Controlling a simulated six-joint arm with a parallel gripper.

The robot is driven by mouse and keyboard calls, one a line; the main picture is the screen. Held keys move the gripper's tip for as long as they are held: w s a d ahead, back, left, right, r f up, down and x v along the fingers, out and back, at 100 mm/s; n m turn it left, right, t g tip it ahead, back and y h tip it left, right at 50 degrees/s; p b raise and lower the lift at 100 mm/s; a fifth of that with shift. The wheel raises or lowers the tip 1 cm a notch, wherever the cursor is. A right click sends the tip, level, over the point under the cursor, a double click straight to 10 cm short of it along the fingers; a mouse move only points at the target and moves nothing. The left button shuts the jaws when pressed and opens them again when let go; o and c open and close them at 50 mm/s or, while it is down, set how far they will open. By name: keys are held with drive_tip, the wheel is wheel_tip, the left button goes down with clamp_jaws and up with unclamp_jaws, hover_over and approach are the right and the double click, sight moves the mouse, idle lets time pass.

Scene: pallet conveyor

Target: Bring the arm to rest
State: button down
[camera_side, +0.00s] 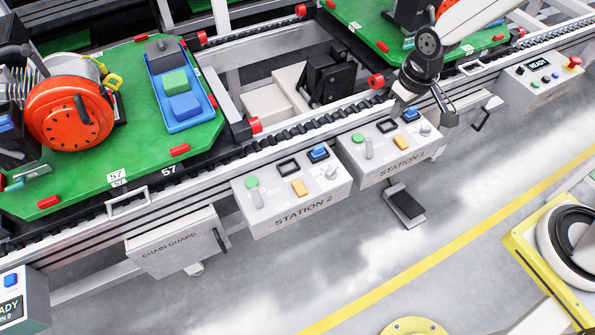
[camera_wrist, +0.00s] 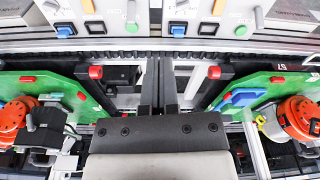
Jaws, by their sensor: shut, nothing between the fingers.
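My gripper (camera_side: 450,119) hangs above the front rail of the conveyor at the right of the side view, just right of the Station 1 control box (camera_side: 385,152). Its fingers look closed together, with nothing held, and it appears apart from the box and the rail. In the wrist view my gripper (camera_wrist: 158,88) shows as two dark fingers side by side over the gap between two pallets. My dark gripper body hides the lower middle of that view.
A green pallet (camera_side: 130,70) marked 57 carries an orange-red round part (camera_side: 70,113) and a blue tray (camera_side: 181,95). Another green pallet (camera_side: 365,38) lies at upper right. The Station 2 box (camera_side: 290,190) stands on the front edge. The grey floor (camera_side: 330,265) in front is mostly clear.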

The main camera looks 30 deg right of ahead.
drive_tip(key=s+d+r+m, duration=0.1)
drive_tip(key=s+d, duration=0.1)
drive_tip(key=s, duration=0.3)
drive_tip(key=s+d+r, duration=0.2)
drive_tip(key=s+d, duration=0.1)
drive_tip(key=s, duration=0.1)
drive_tip(key=shift+s+r+m+t, duration=0.3)
drive_tip(key=shift+s+m+t, duration=0.05)
drive_tip(key=shift+m+t, duration=0.05)
drive_tip(key=shift+d, duration=0.1)
idle(0.4)
